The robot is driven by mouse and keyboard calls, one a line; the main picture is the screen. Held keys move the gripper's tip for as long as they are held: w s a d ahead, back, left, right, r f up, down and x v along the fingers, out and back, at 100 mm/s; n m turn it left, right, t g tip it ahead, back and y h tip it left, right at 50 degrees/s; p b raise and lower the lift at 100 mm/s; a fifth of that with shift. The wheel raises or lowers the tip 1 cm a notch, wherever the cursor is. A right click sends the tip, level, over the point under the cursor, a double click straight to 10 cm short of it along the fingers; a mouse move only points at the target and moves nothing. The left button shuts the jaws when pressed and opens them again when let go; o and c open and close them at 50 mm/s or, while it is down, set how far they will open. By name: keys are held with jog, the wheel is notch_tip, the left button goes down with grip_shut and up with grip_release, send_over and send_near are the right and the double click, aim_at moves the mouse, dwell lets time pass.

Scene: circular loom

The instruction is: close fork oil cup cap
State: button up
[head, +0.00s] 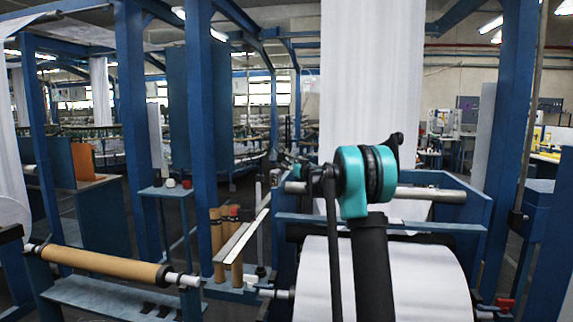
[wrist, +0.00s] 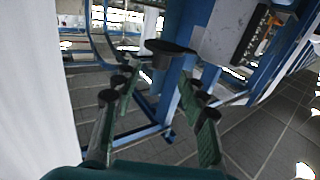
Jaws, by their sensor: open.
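My gripper (wrist: 157,85) shows in the wrist view with its two green-padded fingers spread apart and nothing between them. Beyond the fingertips a flat black disc-shaped part (wrist: 168,47) stands in front of a blue post. I cannot tell whether this is the fork oil cup cap, or whether it touches anything. No fork oil cup can be made out for certain in either view. In the head view my teal and black arm reaches forward over the loom's front, and my gripper cannot be made out there.
A white fabric roll (head: 395,285) lies low in front, below hanging white fabric (head: 372,70). A brown roller (head: 105,265) is at left. A small blue shelf (head: 165,191) bears small items. Blue posts (head: 508,110) stand at both sides. Grey floor (wrist: 250,145) is clear at right.

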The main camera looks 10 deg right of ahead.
jog(key=shift+x, duration=2.9)
grip_shut()
